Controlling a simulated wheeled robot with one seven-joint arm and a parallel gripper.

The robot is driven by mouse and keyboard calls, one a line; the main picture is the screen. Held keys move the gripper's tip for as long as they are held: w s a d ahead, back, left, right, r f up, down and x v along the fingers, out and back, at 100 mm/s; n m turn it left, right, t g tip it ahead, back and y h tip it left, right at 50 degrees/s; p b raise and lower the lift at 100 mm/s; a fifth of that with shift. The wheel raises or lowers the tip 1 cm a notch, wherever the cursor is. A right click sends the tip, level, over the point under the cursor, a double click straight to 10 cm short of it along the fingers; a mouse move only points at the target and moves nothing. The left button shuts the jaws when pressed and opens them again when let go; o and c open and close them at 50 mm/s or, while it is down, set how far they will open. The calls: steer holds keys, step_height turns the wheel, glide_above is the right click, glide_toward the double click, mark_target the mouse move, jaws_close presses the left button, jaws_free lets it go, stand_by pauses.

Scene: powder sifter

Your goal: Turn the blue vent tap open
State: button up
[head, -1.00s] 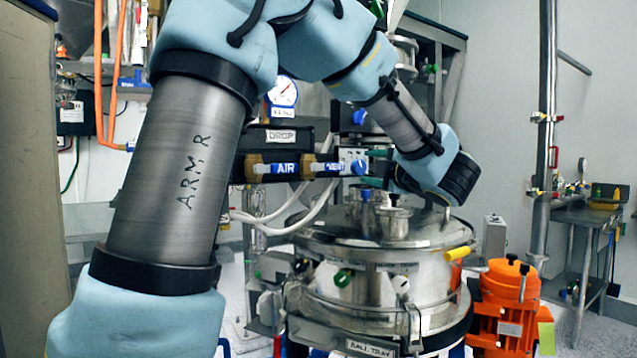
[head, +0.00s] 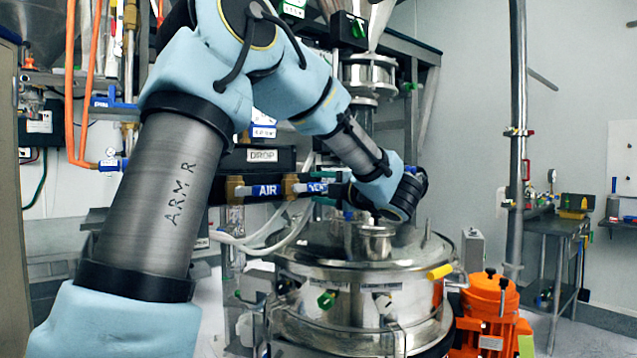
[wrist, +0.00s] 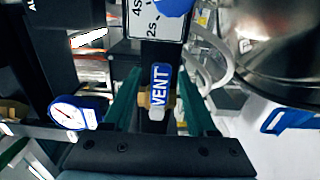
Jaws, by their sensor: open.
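The blue vent tap (wrist: 160,84) has a blue handle lettered VENT and a brass body, and sits in the middle of the wrist view. In the head view its VENT label (head: 317,188) is partly covered at its right end by my gripper (head: 331,189). In the wrist view my gripper (wrist: 160,72) is open, with one green finger on each side of the tap. Gaps show between the handle and both fingers. Whether either finger touches the brass body is unclear.
The blue AIR tap (head: 264,190) is just left of the vent tap, under the black DROP box (head: 262,156). A steel sifter vessel (head: 350,270) stands below my wrist. A gauge (wrist: 75,112) and steel vessel flank the fingers in the wrist view. An orange motor (head: 490,315) is at right.

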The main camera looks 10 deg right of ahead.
steer(key=shift+w+a, duration=0.15)
steer(key=shift+w, duration=0.15)
steer(key=shift+c, duration=0.4)
jaws_close()
stand_by(0.9)
